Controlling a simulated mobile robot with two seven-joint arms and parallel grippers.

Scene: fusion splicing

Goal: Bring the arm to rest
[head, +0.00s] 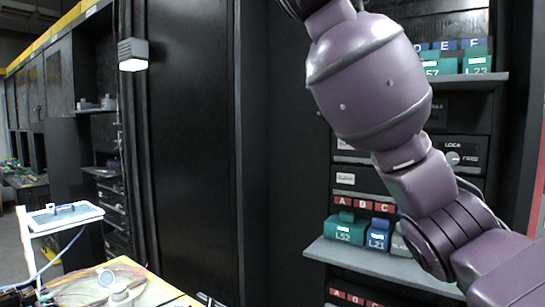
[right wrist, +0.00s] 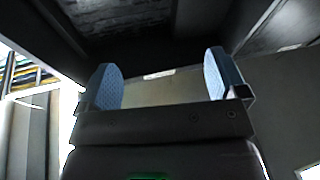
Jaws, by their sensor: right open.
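My right arm (head: 370,85) comes in from the lower right of the head view, bends at the elbow and rises out of the top edge. Its gripper is outside the head view. In the right wrist view my right gripper (right wrist: 163,85) is open, with its two blue pads wide apart and nothing between them. Dark, blurred surfaces lie beyond it. My left gripper shows in neither view.
Behind my right arm a rack shelf (head: 375,262) holds a green module (head: 345,229) and a blue module (head: 379,234). A higher shelf (head: 470,78) bears more modules. A table with a white round item (head: 120,293) is at lower left. A tall black cabinet (head: 190,140) stands mid-left.

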